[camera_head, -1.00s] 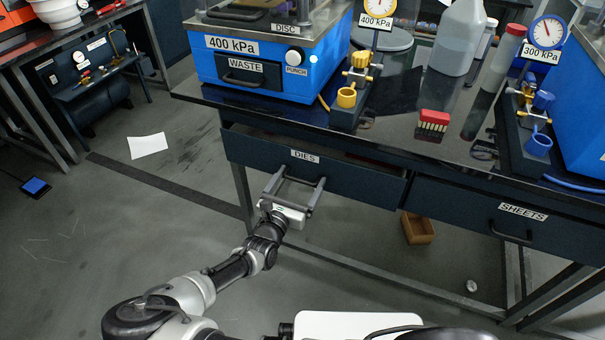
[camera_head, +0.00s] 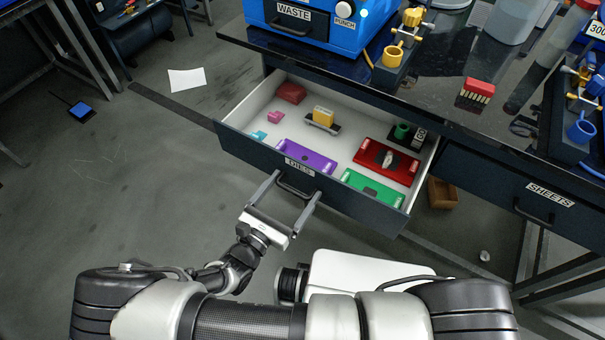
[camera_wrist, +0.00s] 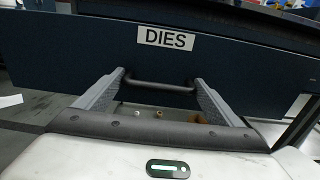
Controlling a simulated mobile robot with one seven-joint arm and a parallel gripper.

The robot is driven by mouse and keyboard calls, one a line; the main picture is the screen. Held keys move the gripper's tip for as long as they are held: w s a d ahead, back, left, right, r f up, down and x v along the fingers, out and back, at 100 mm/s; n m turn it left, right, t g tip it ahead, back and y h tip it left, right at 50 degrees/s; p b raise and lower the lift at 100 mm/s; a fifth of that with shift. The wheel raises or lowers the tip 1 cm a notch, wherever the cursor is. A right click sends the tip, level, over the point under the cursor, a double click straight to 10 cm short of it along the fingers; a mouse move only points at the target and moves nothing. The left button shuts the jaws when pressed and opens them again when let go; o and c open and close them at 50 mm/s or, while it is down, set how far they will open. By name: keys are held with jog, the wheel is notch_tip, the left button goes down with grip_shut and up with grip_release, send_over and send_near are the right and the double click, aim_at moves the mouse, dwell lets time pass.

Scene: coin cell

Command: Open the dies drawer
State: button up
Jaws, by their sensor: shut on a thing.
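The dies drawer (camera_head: 350,200) is pulled well out from under the bench, with its white interior in view. Its dark front carries the DIES label (camera_head: 299,165), which also shows in the wrist view (camera_wrist: 167,38). My gripper (camera_head: 296,184) is at the drawer front, shut on the drawer's dark bar handle (camera_wrist: 160,86). In the wrist view one finger is at each end of the handle. Inside the drawer lie a purple plate (camera_head: 287,152), a red plate (camera_head: 372,156), a green plate (camera_head: 372,187), a yellow block (camera_head: 323,115) and several small pieces.
The SHEETS drawer (camera_head: 500,185) beside it is closed. A brown box (camera_head: 442,193) is on the floor under the bench. The floor at left is mostly clear.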

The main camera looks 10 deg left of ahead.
jog(key=shift+s+f, duration=0.1)
jog(key=shift+s, duration=0.9)
jog(key=o, duration=1.2)
jog(key=shift+w+a, duration=0.1)
jog(key=shift+a, duration=0.05)
jog(key=shift+a, duration=0.1)
